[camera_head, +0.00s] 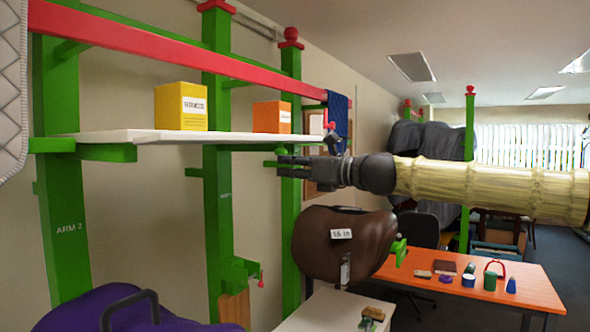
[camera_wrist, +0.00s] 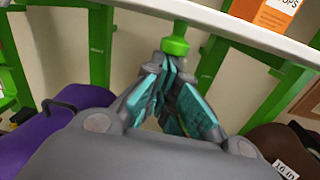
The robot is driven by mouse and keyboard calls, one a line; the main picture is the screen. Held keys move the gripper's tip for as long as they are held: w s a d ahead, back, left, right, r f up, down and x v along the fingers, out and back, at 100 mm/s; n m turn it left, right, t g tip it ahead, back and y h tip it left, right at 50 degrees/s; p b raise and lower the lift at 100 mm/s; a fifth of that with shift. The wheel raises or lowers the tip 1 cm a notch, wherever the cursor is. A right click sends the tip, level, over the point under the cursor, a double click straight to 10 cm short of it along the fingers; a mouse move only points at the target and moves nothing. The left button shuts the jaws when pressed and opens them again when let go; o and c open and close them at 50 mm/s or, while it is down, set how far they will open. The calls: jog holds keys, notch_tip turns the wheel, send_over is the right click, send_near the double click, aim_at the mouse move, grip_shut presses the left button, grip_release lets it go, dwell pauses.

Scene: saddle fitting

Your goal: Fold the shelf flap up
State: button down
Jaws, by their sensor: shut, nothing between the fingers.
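The white shelf flap (camera_head: 190,137) lies level between the green posts in the head view. Its pale edge (camera_wrist: 225,30) crosses the top of the wrist view. My gripper (camera_head: 285,166) reaches in from the right, a little below the shelf's right end. In the wrist view my gripper (camera_wrist: 175,68) has its fingertips drawn together just under the knob. I cannot tell whether they touch it. Nothing shows held between them.
A yellow box (camera_head: 181,106) and an orange box (camera_head: 271,117) stand on the shelf. A red rail (camera_head: 150,45) runs above. A brown saddle (camera_head: 340,245) hangs below my gripper, and a purple saddle (camera_head: 80,312) sits lower left. An orange table (camera_head: 520,285) stands at right.

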jog(key=r+p, duration=0.1)
jog(key=d+r, duration=0.1)
jog(key=r, duration=0.1)
jog(key=d+r+p, duration=0.1)
jog(key=r, duration=0.1)
jog(key=shift+s+r+p, duration=0.2)
jog(key=shift+s+p, duration=0.15)
jog(key=shift+w+a+r+p, duration=0.1)
jog(key=shift+a+r+p, duration=0.05)
jog(key=shift+r+p, duration=0.4)
jog(key=shift+f, duration=0.2)
dwell(0.7)
jog(key=b, duration=0.5)
send_near(287, 140)
jog(key=shift+s+d+r, duration=0.1)
jog(key=shift+d+r, duration=0.25)
jog(key=shift+r, duration=0.35)
jog(key=shift+s+d+r, duration=0.1)
jog(key=shift+d+r, duration=0.25)
jog(key=shift+r, duration=0.4)
